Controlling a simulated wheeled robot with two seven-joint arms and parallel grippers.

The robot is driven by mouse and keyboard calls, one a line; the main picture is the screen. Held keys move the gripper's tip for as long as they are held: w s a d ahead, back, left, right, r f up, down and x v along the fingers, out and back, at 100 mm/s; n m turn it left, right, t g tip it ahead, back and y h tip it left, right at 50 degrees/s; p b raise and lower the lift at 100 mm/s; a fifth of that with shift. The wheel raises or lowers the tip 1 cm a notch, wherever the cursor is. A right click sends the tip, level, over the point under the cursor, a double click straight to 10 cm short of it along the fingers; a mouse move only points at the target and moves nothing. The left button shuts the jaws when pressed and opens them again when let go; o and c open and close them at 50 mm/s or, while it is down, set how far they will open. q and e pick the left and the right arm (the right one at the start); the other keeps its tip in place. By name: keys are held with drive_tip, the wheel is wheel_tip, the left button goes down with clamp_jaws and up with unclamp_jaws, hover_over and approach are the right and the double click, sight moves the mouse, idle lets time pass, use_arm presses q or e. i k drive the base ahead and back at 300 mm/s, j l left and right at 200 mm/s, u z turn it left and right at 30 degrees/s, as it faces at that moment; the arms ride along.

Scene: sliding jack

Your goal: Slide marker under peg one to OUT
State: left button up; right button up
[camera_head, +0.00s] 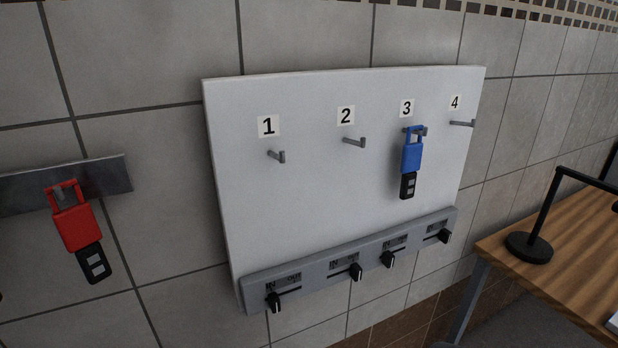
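The marker under peg one (275,302) is a small black slider knob at the left end of its slot, below the IN label. The OUT label (294,277) is up and to the right of it. Peg one (277,156) is a bare metal hook under the number 1 on the white board (310,200). The slot is on the grey strip (318,264) along the board's bottom edge. Neither my left nor my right gripper is in view.
Three other black knobs (355,271) sit along the strip. A blue lock with a black tag (411,155) hangs on peg three. A red one (74,227) hangs from a metal plate (110,174) at left. A wooden table (575,250) with a black stand (531,245) is at right.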

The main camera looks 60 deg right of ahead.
sight(274, 300)
drive_tip(key=z, duration=2.25)
